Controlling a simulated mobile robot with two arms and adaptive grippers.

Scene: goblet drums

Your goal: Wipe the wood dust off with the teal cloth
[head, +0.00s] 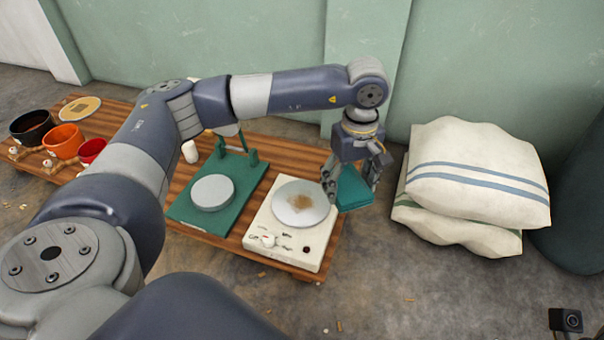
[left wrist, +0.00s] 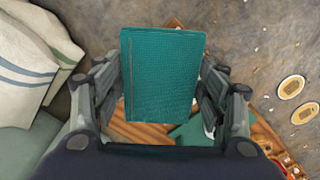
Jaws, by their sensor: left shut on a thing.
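The teal cloth (head: 353,188) is folded and held in my left gripper (head: 352,180), above the right edge of the low wooden table. It also shows between the fingers in the left wrist view (left wrist: 160,75). The wood dust (head: 299,202) is a brown patch on the round grey plate (head: 291,217) of a cream-coloured device (head: 287,255). The cloth is to the right of the plate and apart from the dust. My right gripper is not in view.
A green stand (head: 243,187) with a round pale disc (head: 212,192) is left of the cream device. White sacks with stripes (head: 478,175) lie on the floor to the right.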

